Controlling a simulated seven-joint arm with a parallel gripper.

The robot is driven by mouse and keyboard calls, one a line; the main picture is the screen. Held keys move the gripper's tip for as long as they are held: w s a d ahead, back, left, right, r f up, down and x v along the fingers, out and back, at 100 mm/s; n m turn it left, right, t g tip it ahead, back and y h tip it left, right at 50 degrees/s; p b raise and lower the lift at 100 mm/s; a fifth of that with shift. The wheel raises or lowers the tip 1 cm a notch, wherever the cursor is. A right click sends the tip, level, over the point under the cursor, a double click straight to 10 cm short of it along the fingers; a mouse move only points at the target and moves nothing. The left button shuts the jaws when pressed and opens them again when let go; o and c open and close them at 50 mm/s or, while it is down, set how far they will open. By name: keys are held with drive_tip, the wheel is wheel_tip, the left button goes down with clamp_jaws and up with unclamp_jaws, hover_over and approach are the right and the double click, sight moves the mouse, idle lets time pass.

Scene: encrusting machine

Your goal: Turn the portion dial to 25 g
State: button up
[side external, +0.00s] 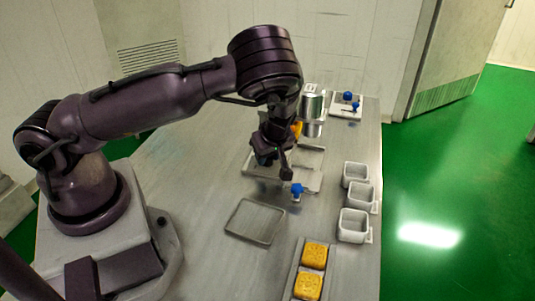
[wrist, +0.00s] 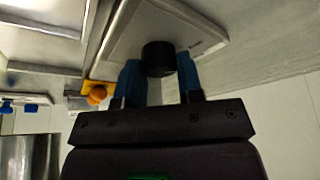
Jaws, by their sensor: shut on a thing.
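The portion dial (wrist: 158,57) is a black round knob on a pale panel (wrist: 118,42) in the wrist view. My gripper (wrist: 159,76) has its two blue fingers on either side of the dial and is shut on it. A small dark marking shows on the panel to the right of the dial, too small to read, so I cannot tell the dial's setting. In the side view my gripper (side external: 268,158) is low over the middle of the table, and the arm hides the dial.
An orange knob on a yellow plate (wrist: 97,94) sits left of the fingers. A metal cylinder (side external: 312,104) stands behind my gripper. White cups (side external: 354,225) line the right side. An empty tray (side external: 255,222) and a tray with yellow pieces (side external: 314,255) lie in front.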

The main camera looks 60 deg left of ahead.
drive_tip(key=shift+d+f, duration=0.1)
drive_tip(key=shift+f, duration=0.05)
idle(0.3)
drive_tip(key=o, duration=0.9)
drive_tip(key=v, duration=1.3)
